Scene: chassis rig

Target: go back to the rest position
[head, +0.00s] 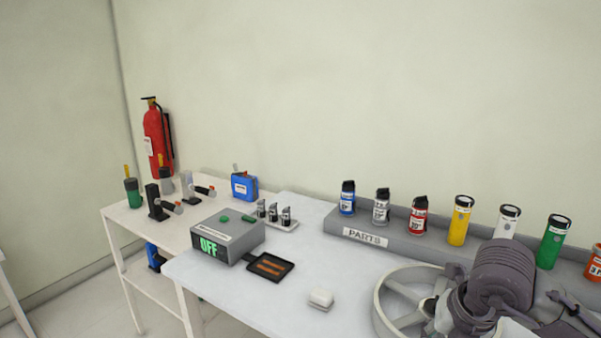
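Neither of my grippers can be made out in the head view. At the lower right there is a grey spoked wheel (386,305) beside a dark grey ribbed cylinder (503,268) with dark jointed pieces around it. They overlap, and the bottom edge cuts them off, so I cannot tell how they join.
A grey PARTS rack (365,237) with several coloured canisters lines the back of the table (240,298). A control box (228,238) reading OFF, a black tray (270,267) and a small white block (320,298) stand left. A fire extinguisher (158,135) hangs behind a side table (125,217).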

